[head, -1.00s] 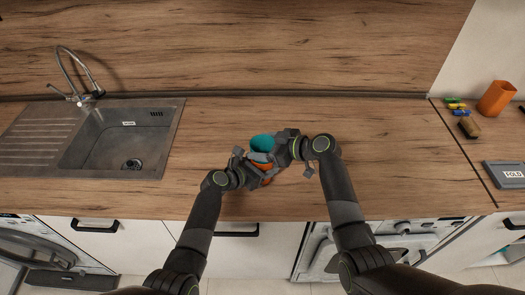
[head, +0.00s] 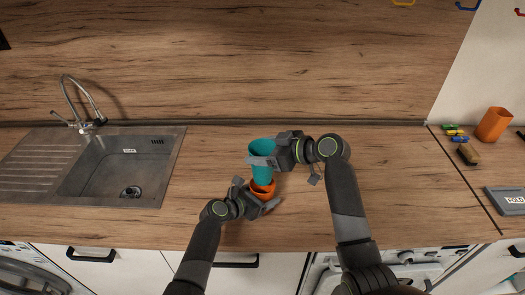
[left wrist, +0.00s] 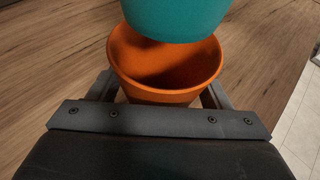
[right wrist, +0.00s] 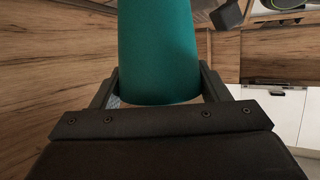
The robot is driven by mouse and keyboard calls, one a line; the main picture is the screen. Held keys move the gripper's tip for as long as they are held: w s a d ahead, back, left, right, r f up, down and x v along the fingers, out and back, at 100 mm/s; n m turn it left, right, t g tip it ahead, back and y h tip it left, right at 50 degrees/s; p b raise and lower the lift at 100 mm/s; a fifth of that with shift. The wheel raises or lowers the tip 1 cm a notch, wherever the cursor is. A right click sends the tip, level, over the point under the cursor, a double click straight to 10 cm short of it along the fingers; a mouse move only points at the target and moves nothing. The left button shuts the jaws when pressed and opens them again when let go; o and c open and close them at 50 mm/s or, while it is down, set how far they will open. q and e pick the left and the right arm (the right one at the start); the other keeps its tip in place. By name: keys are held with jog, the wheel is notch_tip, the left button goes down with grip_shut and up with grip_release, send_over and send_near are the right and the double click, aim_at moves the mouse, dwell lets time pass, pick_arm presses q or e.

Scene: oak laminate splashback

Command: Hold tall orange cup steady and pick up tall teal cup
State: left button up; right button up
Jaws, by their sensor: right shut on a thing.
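The tall teal cup (head: 262,151) is held by my right gripper (head: 262,161) above the orange cup. It also fills the middle of the right wrist view (right wrist: 158,50), between the two fingers. The tall orange cup (head: 264,188) stands below it on the counter, its mouth open in the left wrist view (left wrist: 165,88). The teal cup's lower end (left wrist: 175,18) hangs over that mouth, hiding part of the rim. My left gripper (head: 257,197) has one finger on each side of the orange cup. Whether those fingers press on it cannot be made out.
The sink (head: 120,165) with its tap is at the left. The counter between sink and seam is otherwise clear.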

pick_arm(q)
jog(key=o, duration=0.3)
